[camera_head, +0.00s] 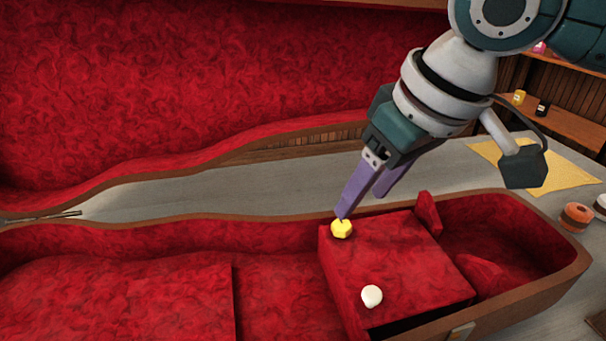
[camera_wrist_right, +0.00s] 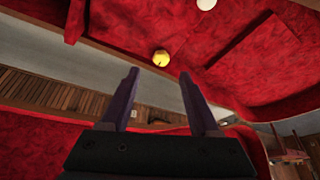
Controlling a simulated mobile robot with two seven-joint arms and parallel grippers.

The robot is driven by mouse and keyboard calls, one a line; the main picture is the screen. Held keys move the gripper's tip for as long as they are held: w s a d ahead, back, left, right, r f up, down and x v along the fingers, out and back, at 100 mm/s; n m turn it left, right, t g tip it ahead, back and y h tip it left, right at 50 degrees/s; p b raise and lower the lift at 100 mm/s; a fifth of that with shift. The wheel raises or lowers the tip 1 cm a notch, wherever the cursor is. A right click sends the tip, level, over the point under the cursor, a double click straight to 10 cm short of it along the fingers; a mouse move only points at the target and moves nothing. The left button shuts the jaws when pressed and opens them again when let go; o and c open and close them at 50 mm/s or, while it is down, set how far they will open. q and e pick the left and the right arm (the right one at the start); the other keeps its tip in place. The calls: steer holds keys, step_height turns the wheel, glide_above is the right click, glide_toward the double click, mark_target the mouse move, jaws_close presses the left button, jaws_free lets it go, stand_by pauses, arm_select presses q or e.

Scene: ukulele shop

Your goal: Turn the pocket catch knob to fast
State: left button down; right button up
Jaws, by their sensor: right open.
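The pocket box (camera_head: 400,255) is lined in red and stands inside the open ukulele case (camera_head: 545,285). A yellow faceted knob (camera_head: 341,229) sits at its far left corner. A white round knob (camera_head: 371,296) sits near its front edge. I cannot tell any markings on either knob. My right gripper (camera_head: 360,205) has purple fingers, is open and empty, and is just above and behind the yellow knob. In the right wrist view the yellow knob (camera_wrist_right: 161,58) shows beyond and between the open fingertips (camera_wrist_right: 158,75). My left gripper is not in view.
The raised red lid (camera_head: 190,90) of the case stands behind. A red tab (camera_head: 428,212) sticks up at the pocket's back right corner. A yellow cloth (camera_head: 540,165) and an orange round item (camera_head: 576,216) lie on the grey table to the right.

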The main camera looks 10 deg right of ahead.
mark_target(343, 225)
steer(key=b+x, duration=0.1)
steer(key=x, duration=0.5)
steer(key=shift+f, duration=0.15)
steer(key=shift+a, duration=0.1)
jaws_close()
